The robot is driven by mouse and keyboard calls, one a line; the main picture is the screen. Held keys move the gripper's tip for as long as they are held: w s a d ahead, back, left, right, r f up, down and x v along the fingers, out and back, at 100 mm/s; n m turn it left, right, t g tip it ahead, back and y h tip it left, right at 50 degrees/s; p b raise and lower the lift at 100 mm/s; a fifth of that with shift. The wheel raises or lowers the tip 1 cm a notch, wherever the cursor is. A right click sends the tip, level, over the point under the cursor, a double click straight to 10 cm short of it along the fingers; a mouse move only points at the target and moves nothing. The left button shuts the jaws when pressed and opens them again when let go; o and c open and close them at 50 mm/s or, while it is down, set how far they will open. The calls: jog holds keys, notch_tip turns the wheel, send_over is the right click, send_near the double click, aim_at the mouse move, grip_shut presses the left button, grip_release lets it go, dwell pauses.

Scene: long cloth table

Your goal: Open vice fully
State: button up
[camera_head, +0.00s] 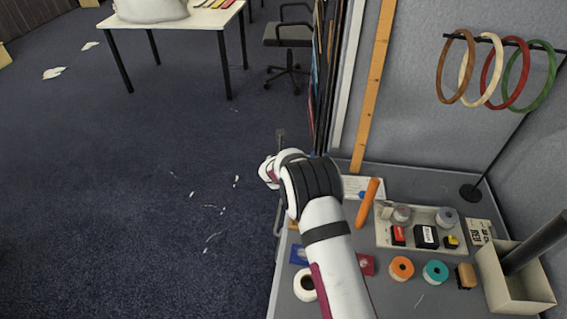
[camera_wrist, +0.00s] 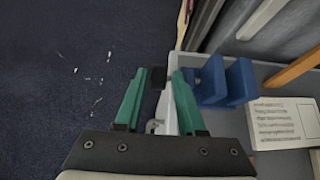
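The blue vice (camera_wrist: 225,85) shows in the camera_wrist view, right of the fingertips at the table's left edge. Its two upright blue jaws stand apart with a gap between them. My gripper (camera_wrist: 158,80) has two green fingers, spread apart. A black knob (camera_wrist: 158,77) and a pale metal part (camera_wrist: 154,125) show between them; they look like parts of the vice's handle. I see no clear grip on either. In the camera_head view my arm hides the vice, and the fingers cannot be made out.
A printed white card (camera_wrist: 283,122) lies right of the vice. The table (camera_head: 420,300) also holds an orange rod (camera_head: 367,202), a tray (camera_head: 440,246) of small items, tape rolls (camera_head: 401,268) and a bin (camera_head: 520,300). A rack of rings (camera_head: 515,75) stands at the back. Open floor lies left.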

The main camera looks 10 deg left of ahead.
jog(key=v, duration=1.2)
notch_tip(320, 180, down, 4)
jog(key=s+t, duration=0.2)
jog(key=t, duration=0.1)
jog(key=x, duration=1.5)
jog(key=shift+f, duration=0.1)
grip_shut()
